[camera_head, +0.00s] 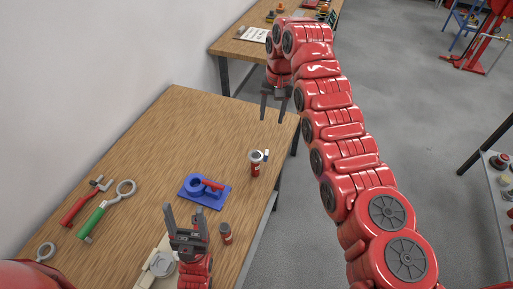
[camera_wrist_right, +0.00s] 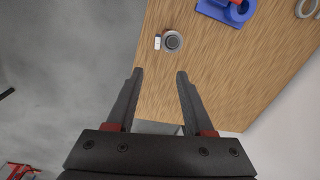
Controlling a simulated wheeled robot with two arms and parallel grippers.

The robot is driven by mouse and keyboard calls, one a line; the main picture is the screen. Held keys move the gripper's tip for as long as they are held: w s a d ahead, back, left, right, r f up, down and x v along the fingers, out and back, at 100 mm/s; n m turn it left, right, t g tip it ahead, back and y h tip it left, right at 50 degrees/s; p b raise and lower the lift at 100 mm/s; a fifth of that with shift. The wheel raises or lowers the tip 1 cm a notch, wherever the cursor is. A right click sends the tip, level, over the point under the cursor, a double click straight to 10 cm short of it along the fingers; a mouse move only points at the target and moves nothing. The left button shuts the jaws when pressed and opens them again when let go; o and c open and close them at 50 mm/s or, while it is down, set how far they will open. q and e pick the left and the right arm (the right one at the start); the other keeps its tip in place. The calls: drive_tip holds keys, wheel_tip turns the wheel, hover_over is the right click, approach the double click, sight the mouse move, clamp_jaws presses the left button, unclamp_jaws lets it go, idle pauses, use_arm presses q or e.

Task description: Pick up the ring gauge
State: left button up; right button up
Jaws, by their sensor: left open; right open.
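A green-handled tool with a grey ring at its end, which looks like the ring gauge (camera_head: 97,216), lies flat on the wooden table's left side in the head view. At the top right corner of the right wrist view, part of a grey ring (camera_wrist_right: 308,8) shows, probably the same tool. My left gripper (camera_head: 182,207) is open and empty over the table's front, right of the green-handled tool and apart from it. My right gripper (camera_head: 274,117) is open and empty near the table's far right corner, well away from the tool; it also shows in the wrist view (camera_wrist_right: 156,72).
A red-handled tool (camera_head: 80,206) lies close left of the green one. A blue fixture (camera_head: 208,197), a red cylinder (camera_head: 256,166), a small red-brown cylinder (camera_head: 226,234) and a grey ring (camera_head: 45,251) are on the table (camera_head: 150,135). The table's middle left is clear.

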wheel_tip(320, 180, down, 5)
drive_tip(key=s, duration=0.1)
hover_over(267, 152)
drive_tip(key=f, duration=0.5)
drive_tip(key=shift+w+d+f, duration=0.1)
drive_tip(key=shift+w+f, duration=0.1)
drive_tip(key=shift+f, duration=0.05)
drive_tip(key=shift+s+f, duration=0.15)
drive_tip(key=shift+f, duration=0.3)
wheel_tip(267, 152, down, 5)
drive_tip(key=shift+r+b, duration=0.1)
drive_tip(key=shift+b, duration=0.2)
clamp_jaws()
